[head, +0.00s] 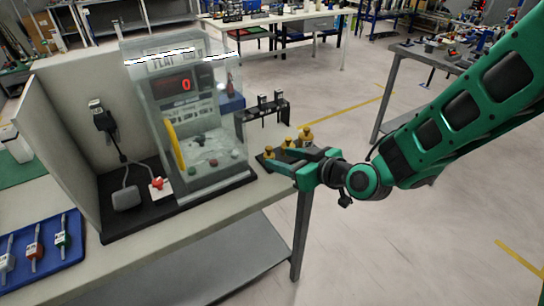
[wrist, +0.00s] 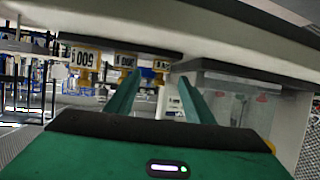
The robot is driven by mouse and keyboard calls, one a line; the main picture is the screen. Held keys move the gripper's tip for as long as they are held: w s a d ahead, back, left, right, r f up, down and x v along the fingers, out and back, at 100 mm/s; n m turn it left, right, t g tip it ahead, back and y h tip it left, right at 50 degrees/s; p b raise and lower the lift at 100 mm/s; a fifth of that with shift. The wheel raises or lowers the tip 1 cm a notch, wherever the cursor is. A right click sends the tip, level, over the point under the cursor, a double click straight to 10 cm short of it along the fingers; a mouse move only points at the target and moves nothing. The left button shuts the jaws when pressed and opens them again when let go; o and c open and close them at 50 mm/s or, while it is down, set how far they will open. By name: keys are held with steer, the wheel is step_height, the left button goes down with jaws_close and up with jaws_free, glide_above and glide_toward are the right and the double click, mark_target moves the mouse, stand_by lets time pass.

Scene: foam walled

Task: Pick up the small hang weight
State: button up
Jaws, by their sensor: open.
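Several brass weights stand in a row at the right end of the bench, with the small hang weight (head: 268,152) at the near left and the largest (head: 305,135) at the far right. My gripper (head: 284,163) is open and level at bench height, its fingers reaching left beside the weights. The wrist view is upside down. There, labelled weights hang from the top edge, and the small hang weight (wrist: 160,66) shows between my open fingers (wrist: 160,84), ahead of the tips. Contact cannot be told. The fingers partly hide the weights' bases in the head view.
A clear-walled test machine (head: 195,110) with a red display stands left of the weights. A dark rack (head: 263,110) stands behind them. A blue tray (head: 50,262) of tools lies at the far left.

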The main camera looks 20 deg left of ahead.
mark_target(271, 156)
steer(key=x, duration=0.5)
steer(key=shift+s, duration=0.1)
steer(key=shift+c, duration=0.2)
jaws_close()
steer(key=shift+r, duration=0.15)
